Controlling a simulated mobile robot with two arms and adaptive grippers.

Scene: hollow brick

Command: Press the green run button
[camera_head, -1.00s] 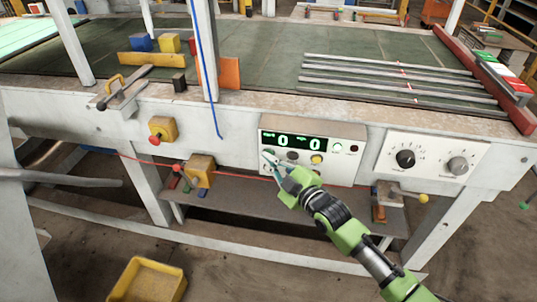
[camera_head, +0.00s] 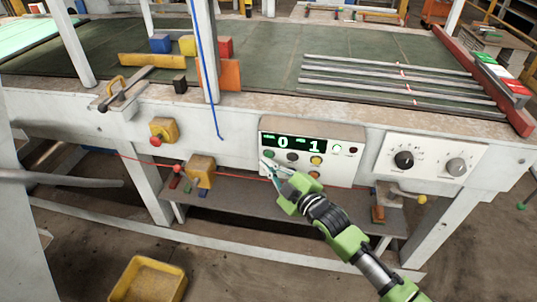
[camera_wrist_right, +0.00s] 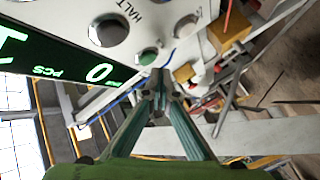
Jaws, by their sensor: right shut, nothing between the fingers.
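The green run button (camera_head: 268,153) sits at the left of the button row on the white control panel (camera_head: 346,172), under a green-lit display (camera_head: 297,143) that reads 0 and 1. My right gripper (camera_head: 266,168) is shut and empty. Its fingertips (camera_wrist_right: 160,76) are close to the green button, just below it in the head view; a small gap seems to separate them. My left gripper is out of view.
A yellow box with a red button (camera_head: 156,141) is left of the panel. A dial plate (camera_head: 430,158) is to the right.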

